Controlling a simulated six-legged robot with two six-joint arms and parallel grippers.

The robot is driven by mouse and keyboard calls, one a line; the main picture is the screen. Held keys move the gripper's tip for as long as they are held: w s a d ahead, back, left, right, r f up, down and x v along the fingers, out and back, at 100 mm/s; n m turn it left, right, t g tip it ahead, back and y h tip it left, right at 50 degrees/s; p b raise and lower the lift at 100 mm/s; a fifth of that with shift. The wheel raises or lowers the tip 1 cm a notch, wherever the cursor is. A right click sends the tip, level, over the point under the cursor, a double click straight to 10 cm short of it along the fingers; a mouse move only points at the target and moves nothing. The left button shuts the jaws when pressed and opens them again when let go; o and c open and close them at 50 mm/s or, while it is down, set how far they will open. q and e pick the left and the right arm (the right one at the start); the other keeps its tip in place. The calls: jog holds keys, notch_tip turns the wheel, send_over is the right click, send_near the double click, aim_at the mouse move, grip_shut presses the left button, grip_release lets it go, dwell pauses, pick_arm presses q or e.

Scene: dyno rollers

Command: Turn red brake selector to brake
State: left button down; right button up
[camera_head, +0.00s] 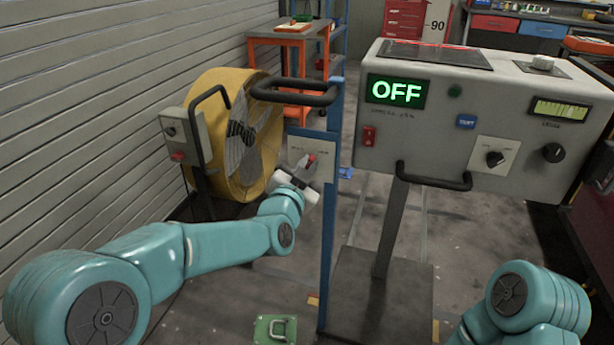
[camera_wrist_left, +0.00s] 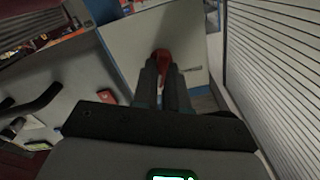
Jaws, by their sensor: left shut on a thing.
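The red brake selector (camera_head: 310,160) sits on a pale panel (camera_head: 325,145) on a blue post, left of the console in the head view. It also shows in the left wrist view (camera_wrist_left: 161,55), where its red end stands out between my finger tips. My left gripper (camera_head: 305,172) is at the panel and is shut on the selector; in the wrist view its dark fingers (camera_wrist_left: 166,75) stand close on either side of it. The selector's labels are too small to read. Of my right arm only a teal part shows at the bottom right; its gripper is out of view.
A grey console (camera_head: 470,110) with a green OFF display (camera_head: 397,91), knobs and a red switch (camera_head: 369,136) stands at the right. A black handle bar (camera_head: 295,92) is above the panel. A yellow fan (camera_head: 235,135) stands behind my left arm, near the slatted wall.

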pick_arm(q)
jog(key=shift+w+a+f+n+b, duration=0.1)
jog(key=shift+a+n+b, duration=0.1)
jog(key=shift+n+b, duration=2.9)
jog(key=shift+a+f+n+b, duration=0.15)
jog(key=shift+n+b, duration=1.9)
jog(key=shift+n, duration=1.95)
pick_arm(e)
notch_tip(320, 180, down, 11)
jog(key=w+d, duration=0.1)
jog(key=shift+r+m, duration=0.2)
jog(key=shift+m, duration=0.1)
pick_arm(q)
jog(key=shift+r, duration=0.15)
pick_arm(e)
jog(key=shift+w+d, duration=0.1)
jog(key=shift+w, duration=0.05)
pick_arm(q)
jog(key=c, duration=1.2)
grip_release()
jog(key=shift+o, duration=0.2)
jog(key=v, duration=1.6)
jog(key=shift+p, duration=0.4)
pick_arm(e)
jog(key=shift+r, duration=0.4)
